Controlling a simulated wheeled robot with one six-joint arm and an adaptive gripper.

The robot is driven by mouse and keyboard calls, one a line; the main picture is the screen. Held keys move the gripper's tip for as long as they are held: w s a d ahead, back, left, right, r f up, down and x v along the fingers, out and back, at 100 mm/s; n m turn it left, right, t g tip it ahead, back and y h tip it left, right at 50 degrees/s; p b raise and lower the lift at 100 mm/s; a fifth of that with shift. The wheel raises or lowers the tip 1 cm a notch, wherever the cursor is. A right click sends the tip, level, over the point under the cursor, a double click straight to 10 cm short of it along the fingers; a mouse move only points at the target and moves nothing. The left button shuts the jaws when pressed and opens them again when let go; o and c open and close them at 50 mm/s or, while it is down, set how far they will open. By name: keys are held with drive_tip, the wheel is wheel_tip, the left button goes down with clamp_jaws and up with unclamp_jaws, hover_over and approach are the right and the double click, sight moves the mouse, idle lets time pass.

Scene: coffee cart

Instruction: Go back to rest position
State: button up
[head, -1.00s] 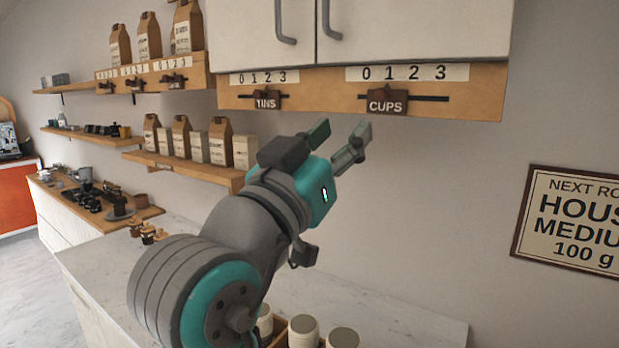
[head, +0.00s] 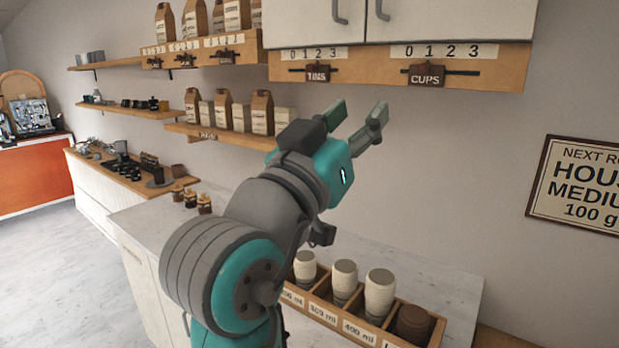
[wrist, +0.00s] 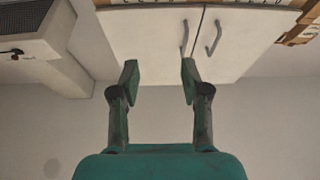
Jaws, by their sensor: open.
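My gripper (head: 356,119) is raised in front of the wall, below and in front of the white cupboard (head: 440,18). Its two teal-tipped fingers are spread apart with nothing between them. In the wrist view my gripper (wrist: 158,75) is also open and empty, with the cupboard doors and their handles behind the fingertips. The CUPS slider (head: 427,75) and the TINS slider (head: 316,73) sit on the wooden rail under the cupboard, apart from the fingers in the head view.
A marble counter (head: 150,225) lies below, with a divided wooden crate (head: 343,325) of cups at its right. Shelves with paper bags (head: 262,113) stand on the wall to the left. A sign (head: 583,185) hangs at the right. Open floor (head: 50,260) shows at the left.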

wheel_tip(320, 180, down, 35)
drive_tip(key=d+n+t+y, duration=0.2)
drive_tip(key=n+y, duration=1)
drive_tip(key=s+d+f+g+y, duration=0.1)
drive_tip(key=s+d+f, duration=0.2)
drive_tip(key=s+f, duration=0.4)
drive_tip(key=s+d+f+g+y, duration=0.15)
drive_tip(key=s+f, duration=0.35)
drive_tip(key=f, duration=0.5)
drive_tip(key=s+d+f+m+g, duration=0.1)
drive_tip(key=s+d, duration=0.1)
drive_tip(key=s, duration=0.7)
drive_tip(key=s+d+f+m+g+h, duration=0.1)
drive_tip(key=s+d+m, duration=0.1)
drive_tip(key=s, duration=0.7)
drive_tip(key=s+d+f+m+g, duration=0.1)
drive_tip(key=s+d+f+m, duration=0.1)
drive_tip(key=s, duration=0.7)
drive_tip(key=shift+s+d, duration=0.3)
drive_tip(key=shift+s, duration=0.1)
drive_tip(key=shift+f+h, duration=0.1)
drive_tip(key=shift+h, duration=0.15)
